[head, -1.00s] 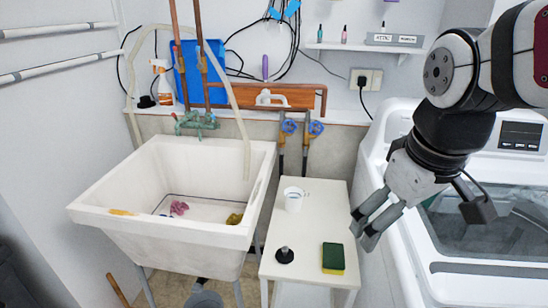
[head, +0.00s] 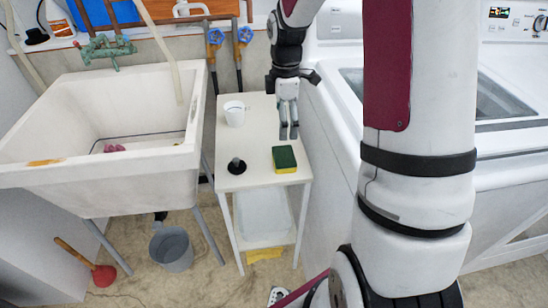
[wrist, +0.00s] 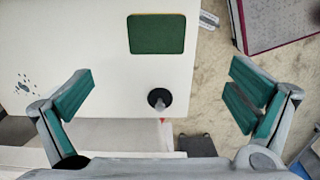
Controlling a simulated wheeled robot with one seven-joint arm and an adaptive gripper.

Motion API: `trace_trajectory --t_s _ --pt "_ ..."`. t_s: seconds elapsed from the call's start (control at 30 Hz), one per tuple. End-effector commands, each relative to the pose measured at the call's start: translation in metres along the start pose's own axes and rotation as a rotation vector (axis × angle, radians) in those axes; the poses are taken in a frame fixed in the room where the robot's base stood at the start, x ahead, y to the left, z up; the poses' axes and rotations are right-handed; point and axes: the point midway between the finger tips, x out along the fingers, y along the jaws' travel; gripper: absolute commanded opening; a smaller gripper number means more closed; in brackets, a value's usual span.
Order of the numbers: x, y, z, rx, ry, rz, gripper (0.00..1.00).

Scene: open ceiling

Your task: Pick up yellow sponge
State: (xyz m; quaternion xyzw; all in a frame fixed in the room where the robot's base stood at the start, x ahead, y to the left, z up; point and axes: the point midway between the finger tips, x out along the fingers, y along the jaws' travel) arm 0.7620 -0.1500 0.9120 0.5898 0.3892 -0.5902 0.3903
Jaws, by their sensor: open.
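The sponge (head: 284,159), yellow below with a dark green top, lies flat on the front right of the small white table (head: 255,178). Its green top (wrist: 156,34) shows at the upper middle of the wrist view. My gripper (head: 288,132) points down above the table, just behind the sponge in the head view. In the wrist view its fingers (wrist: 160,85) are spread wide with nothing between them held. The sponge is apart from both fingers. My gripper's height above the table is hard to tell.
A black plunger-like stopper (head: 236,165) stands left of the sponge, and a white cup (head: 235,115) stands farther back. A sink (head: 150,160) is on the left and a white washer (head: 335,150) on the right. A grey bucket (head: 171,247) and plunger (head: 103,275) are on the floor.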

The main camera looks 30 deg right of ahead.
Motion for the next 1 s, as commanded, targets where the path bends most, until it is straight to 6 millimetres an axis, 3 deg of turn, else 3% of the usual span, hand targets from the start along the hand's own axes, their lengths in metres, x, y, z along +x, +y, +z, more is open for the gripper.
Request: trace_trajectory --t_s 0.17,0.5,0.77,1.0 --pt "0.020 0.001 0.001 -0.010 0.001 -0.006 1.00" --pt "0.078 0.002 0.000 -0.007 0.001 -0.004 1.00" --pt "0.092 0.002 0.000 -0.008 0.001 -0.002 1.00" --pt "0.122 0.006 0.001 -0.007 0.001 -0.005 1.00"
